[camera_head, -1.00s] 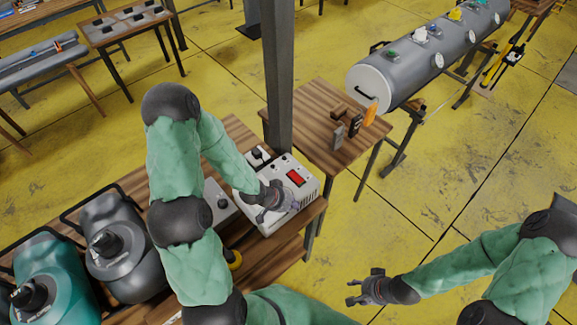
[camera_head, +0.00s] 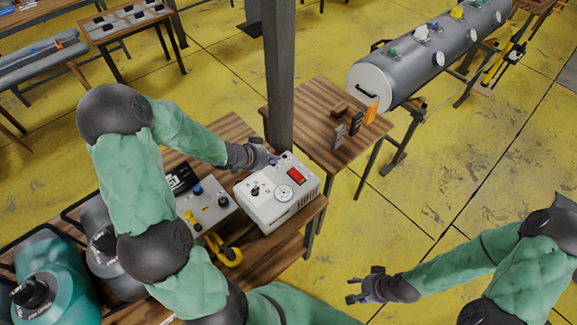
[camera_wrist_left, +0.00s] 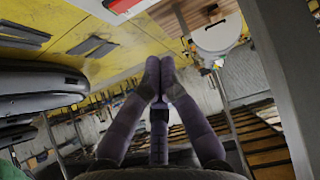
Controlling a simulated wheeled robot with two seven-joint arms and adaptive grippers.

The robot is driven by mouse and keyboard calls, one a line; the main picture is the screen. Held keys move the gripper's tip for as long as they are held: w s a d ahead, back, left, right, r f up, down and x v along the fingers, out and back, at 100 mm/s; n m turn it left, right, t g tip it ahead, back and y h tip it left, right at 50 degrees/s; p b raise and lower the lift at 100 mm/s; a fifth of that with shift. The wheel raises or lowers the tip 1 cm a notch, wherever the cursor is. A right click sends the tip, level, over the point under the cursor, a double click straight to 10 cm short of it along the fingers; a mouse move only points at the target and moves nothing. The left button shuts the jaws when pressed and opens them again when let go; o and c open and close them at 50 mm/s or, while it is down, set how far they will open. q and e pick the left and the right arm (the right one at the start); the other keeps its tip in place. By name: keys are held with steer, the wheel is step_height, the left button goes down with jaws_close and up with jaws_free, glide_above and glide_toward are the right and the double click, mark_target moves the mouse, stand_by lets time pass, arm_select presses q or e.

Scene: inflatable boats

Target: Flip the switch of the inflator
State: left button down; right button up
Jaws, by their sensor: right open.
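The inflator seems to be the white box (camera_head: 278,212) on the wooden table, with a red display (camera_head: 295,175), a round dial gauge (camera_head: 284,192) and a black knob (camera_head: 255,190) on top. I cannot clearly tell which part is its switch. My left gripper (camera_head: 272,158) is at the box's far left corner, above or beside it; contact cannot be told. In the left wrist view its two fingers (camera_wrist_left: 160,68) meet at the tips, with nothing seen between them. My right gripper (camera_head: 356,287) is open and empty, over the floor at the lower right.
A dark post (camera_head: 280,80) stands close behind the box and my left gripper. A grey control panel (camera_head: 205,203) and a yellow-handled item (camera_head: 225,252) are left of the box. A second wooden table (camera_head: 318,110) with small blocks stands behind right.

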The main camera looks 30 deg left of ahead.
arm_select(q)
steer(key=b, duration=0.4)
glide_above(289, 173)
step_height(289, 173, down, 7)
steer(key=shift+a+f, duration=0.1)
steer(key=shift+a, duration=0.05)
steer(key=shift+w+f, duration=0.25)
steer(key=shift+f, duration=0.9)
steer(key=shift+f+b, duration=0.5)
steer(key=shift+f, duration=0.3)
steer(key=shift+a+f, duration=0.15)
steer(key=shift+f, duration=0.35)
steer(key=shift+r, duration=0.1)
steer(key=shift+r+p, duration=0.8)
steer(key=shift+p, duration=0.15)
